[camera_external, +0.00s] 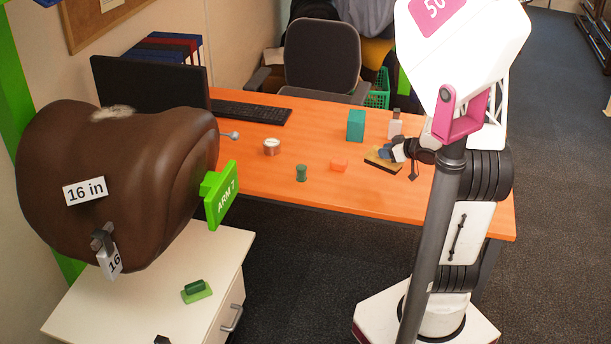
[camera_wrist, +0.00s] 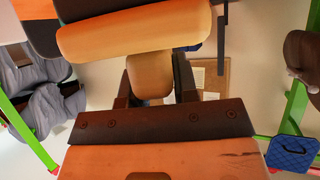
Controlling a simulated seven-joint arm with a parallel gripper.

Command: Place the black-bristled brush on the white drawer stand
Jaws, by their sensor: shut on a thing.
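The brush (camera_external: 382,162) has a tan wooden body with a dark edge along its underside. It is over the right part of the orange desk, and I cannot tell whether it touches the top. My gripper (camera_external: 393,152) is shut on it. In the wrist view, the tan wooden brush (camera_wrist: 135,35) crosses the top of the picture with a dark band beside it, and its narrower part sits between my gripper's fingers (camera_wrist: 152,85). The white drawer stand (camera_external: 120,285) is at the lower left, below the brown saddle (camera_external: 110,170). A green block-like item (camera_external: 197,291) lies on its top.
The orange desk (camera_external: 250,170) carries a teal box (camera_external: 355,125), a small bottle (camera_external: 395,125), an orange block (camera_external: 339,165), a green spool (camera_external: 301,173) and a tin (camera_external: 272,147). A green ARM 7 sign (camera_external: 222,195) juts out beside the saddle. The stand's right top is mostly clear.

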